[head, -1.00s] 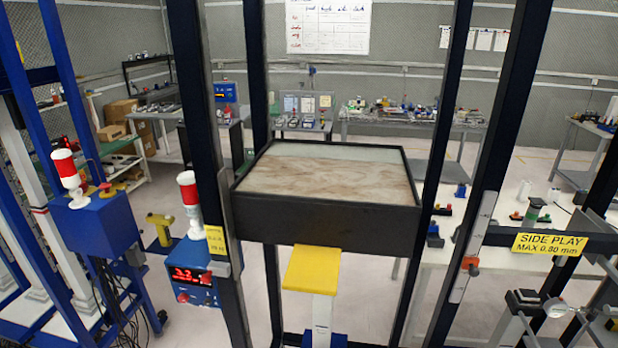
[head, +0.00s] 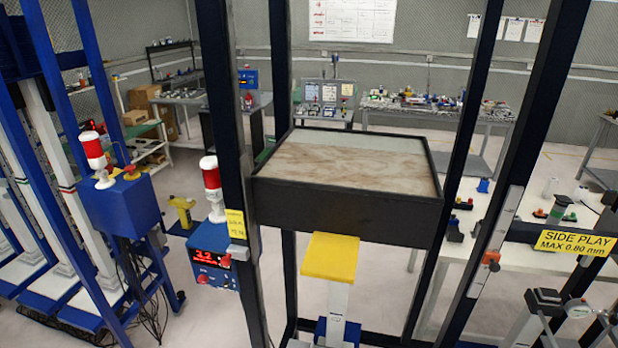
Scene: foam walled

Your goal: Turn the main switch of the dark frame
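The dark frame (head: 228,150) stands close in front of me, with tall dark posts around a dark-walled tray (head: 345,208) with a mottled beige surface. A blue control box (head: 213,262) with a red lit display sits at its left post. A small red knob (head: 203,279) shows below the display, and a red-and-white lamp (head: 211,185) stands above the box. A small orange-red part (head: 491,260) sits on a metal strip on the right post. I cannot tell for certain which of these is the main switch. Neither of my grippers is in view.
A yellow-topped white post (head: 331,257) stands below the tray. A blue frame with a blue box (head: 122,205) and lamp stands at left, cables hanging below. A yellow "SIDE PLAY" label (head: 576,243) is on the right crossbar. Benches line the back; grey floor shows between.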

